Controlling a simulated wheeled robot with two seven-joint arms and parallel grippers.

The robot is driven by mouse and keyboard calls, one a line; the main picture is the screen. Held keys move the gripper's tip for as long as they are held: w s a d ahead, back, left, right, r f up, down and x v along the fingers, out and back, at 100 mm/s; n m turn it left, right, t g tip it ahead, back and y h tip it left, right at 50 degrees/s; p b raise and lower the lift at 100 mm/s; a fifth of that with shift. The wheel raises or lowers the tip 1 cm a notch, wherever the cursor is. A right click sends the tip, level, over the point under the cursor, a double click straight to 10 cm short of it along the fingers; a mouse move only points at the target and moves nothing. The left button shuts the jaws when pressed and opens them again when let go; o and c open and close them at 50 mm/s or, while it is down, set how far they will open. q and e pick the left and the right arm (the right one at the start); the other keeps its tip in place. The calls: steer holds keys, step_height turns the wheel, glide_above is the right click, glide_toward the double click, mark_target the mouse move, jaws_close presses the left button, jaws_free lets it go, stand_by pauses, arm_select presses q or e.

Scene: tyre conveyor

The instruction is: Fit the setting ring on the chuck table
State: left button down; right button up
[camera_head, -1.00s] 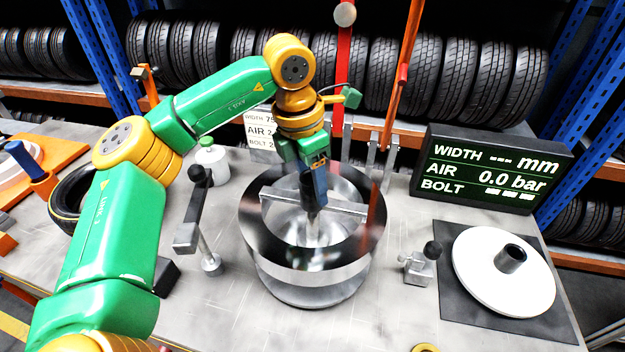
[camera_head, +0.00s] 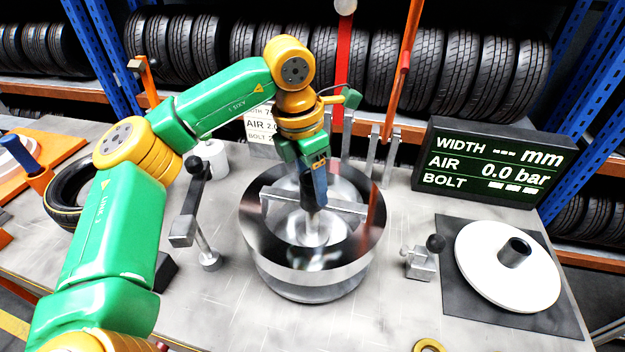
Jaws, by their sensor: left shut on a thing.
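The setting ring (camera_head: 270,245) is a wide, shiny metal ring with a crossbar and a central post. My left gripper (camera_head: 314,205) points straight down inside it and is shut on its middle, at the post and crossbar; the fingertips are partly hidden. The ring looks level. The chuck table (camera_head: 315,294) is a round metal base directly beneath the ring, mostly hidden by it. I cannot tell whether the ring touches it or hangs just above. My right gripper is not in view.
A black-knobbed lever (camera_head: 190,205) stands close left of the ring, and a small clamp (camera_head: 423,262) stands to the right. A display (camera_head: 490,165) is behind right, above a white disc (camera_head: 508,267) on a dark mat. A brass washer (camera_head: 429,345) lies at the front edge.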

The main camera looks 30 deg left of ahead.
mark_target(312, 213)
arm_select(q)
steer(key=shift+f+b, duration=3.25)
steer(key=shift+f, duration=0.6)
steer(key=shift+c, duration=0.8)
jaws_free()
steer(key=shift+s, duration=0.1)
steer(key=r, duration=0.4)
steer(key=s+r, duration=0.1)
steer(key=r, duration=0.2)
steer(key=shift+a, duration=0.2)
